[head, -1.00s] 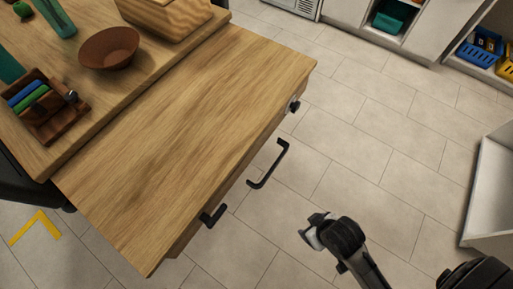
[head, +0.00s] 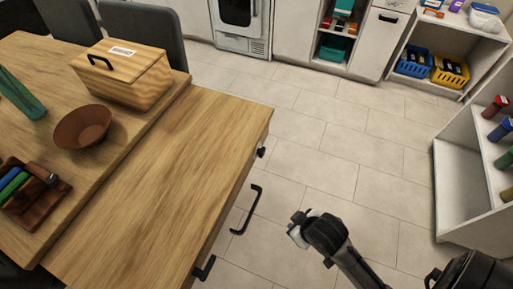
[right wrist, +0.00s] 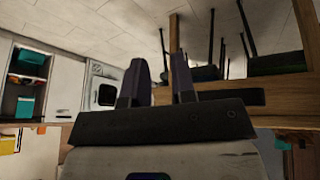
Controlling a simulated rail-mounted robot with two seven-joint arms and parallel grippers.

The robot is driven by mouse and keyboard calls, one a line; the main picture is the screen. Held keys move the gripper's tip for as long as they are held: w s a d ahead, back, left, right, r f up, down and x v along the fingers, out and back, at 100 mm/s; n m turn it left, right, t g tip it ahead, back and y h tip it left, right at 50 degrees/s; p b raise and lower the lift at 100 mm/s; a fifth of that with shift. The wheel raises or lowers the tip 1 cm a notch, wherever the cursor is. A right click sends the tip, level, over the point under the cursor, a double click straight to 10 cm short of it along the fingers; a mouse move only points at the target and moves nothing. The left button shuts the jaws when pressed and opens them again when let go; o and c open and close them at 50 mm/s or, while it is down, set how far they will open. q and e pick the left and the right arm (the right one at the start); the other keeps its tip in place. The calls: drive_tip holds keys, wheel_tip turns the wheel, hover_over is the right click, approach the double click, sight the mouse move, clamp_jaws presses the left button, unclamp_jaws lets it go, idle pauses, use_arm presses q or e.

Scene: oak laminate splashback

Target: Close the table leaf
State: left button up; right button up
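The table leaf (head: 190,150) is a flat oak panel extending from the right side of the table (head: 150,110), slightly below the main top. A black bar handle (head: 246,210) stands off its right edge, with another black handle (head: 205,268) nearer and a dark knob (head: 261,152) farther back. My right gripper (head: 296,231) is over the floor to the right of the leaf, apart from it. In the right wrist view its two dark fingers (right wrist: 159,80) stand apart with nothing between them. A wooden table edge (right wrist: 270,102) shows beyond them. My left gripper is not in view.
White shelving (head: 462,185) stands at the right. The tiled floor between is clear.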

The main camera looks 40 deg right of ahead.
drive_tip(key=shift+m, duration=0.7)
drive_tip(key=w+d+r+p, duration=0.1)
drive_tip(key=d+r, duration=0.1)
drive_tip(key=w+d+r+p, duration=0.1)
drive_tip(key=w+r+p, duration=0.1)
drive_tip(key=w+d+r+p, duration=0.1)
drive_tip(key=d+p, duration=0.1)
drive_tip(key=shift+w+d+r, duration=0.3)
drive_tip(key=shift+r, duration=0.1)
drive_tip(key=shift+c, duration=1.4)
drive_tip(key=shift+w+d+m+y+p, duration=0.5)
drive_tip(key=shift+w+d+y+p, duration=0.4)
drive_tip(key=shift+w+d+p, duration=0.2)
clamp_jaws()
drive_tip(key=m+t+y, duration=0.6)
drive_tip(key=m+t, duration=0.2)
drive_tip(key=m, duration=0.3)
approach(254, 152)
drive_tip(key=shift+g, duration=0.3)
drive_tip(key=b+x, duration=0.3)
drive_tip(key=x, duration=0.3)
drive_tip(key=shift+w+a, duration=0.3)
drive_tip(key=shift+w, duration=0.2)
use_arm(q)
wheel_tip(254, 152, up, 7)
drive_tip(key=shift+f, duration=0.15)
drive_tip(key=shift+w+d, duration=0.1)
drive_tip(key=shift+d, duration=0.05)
